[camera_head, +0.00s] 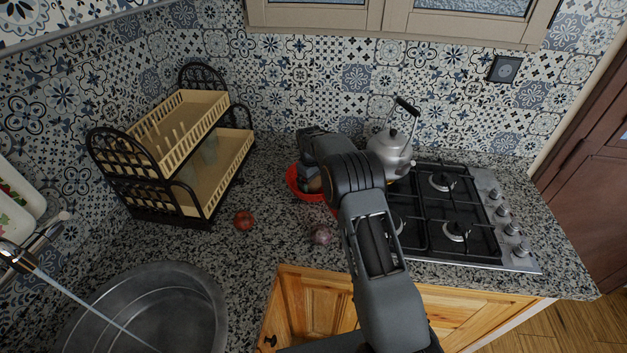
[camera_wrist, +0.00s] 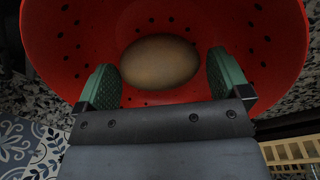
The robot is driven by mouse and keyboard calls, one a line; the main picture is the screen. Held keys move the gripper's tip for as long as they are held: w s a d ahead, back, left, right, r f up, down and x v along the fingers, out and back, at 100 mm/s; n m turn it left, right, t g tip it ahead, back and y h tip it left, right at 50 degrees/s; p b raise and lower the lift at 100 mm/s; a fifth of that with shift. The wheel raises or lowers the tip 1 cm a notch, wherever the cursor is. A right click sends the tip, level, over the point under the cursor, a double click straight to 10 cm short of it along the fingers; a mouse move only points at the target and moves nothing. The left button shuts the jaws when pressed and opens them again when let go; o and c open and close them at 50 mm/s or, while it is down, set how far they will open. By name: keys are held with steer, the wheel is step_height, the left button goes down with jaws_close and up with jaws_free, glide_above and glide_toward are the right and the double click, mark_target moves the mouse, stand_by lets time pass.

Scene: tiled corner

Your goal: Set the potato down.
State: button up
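The potato (camera_wrist: 160,62) is a brown oval inside a red colander (camera_wrist: 60,40) with small holes, seen in the wrist view. My gripper (camera_wrist: 165,75) reaches into the colander with its two green-padded fingers on either side of the potato. A narrow gap shows at the right finger; the left finger is very close, and contact there is unclear. The fingers look open around the potato. In the head view the red colander (camera_head: 293,184) stands on the counter left of the stove, partly hidden by my arm. A bit of the potato (camera_head: 314,186) shows in it.
A dish rack (camera_head: 165,205) stands at left, with a sink (camera_head: 150,300) in front. A kettle (camera_head: 390,150) stands on the gas stove (camera_head: 480,262) at right.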

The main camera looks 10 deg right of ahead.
steer(key=shift+o, duration=0.3)
steer(key=s+r+m+b, duration=0.1)
steer(key=s+r, duration=0.2)
steer(key=r, duration=0.6)
steer(key=s+r+b, duration=0.1)
steer(key=s+r, duration=0.2)
steer(key=r, duration=0.6)
steer(key=s+r+m+t, duration=0.2)
steer(key=s+r, duration=0.2)
steer(key=s, duration=0.6)
steer(key=s+f+m+t, duration=0.2)
steer(key=s+f+m, duration=0.1)
steer(key=s, duration=1.6)
steer(key=shift+s+f+y, duration=0.25)
steer(key=shift+f+y, duration=0.15)
steer(key=shift+f, duration=0.3)
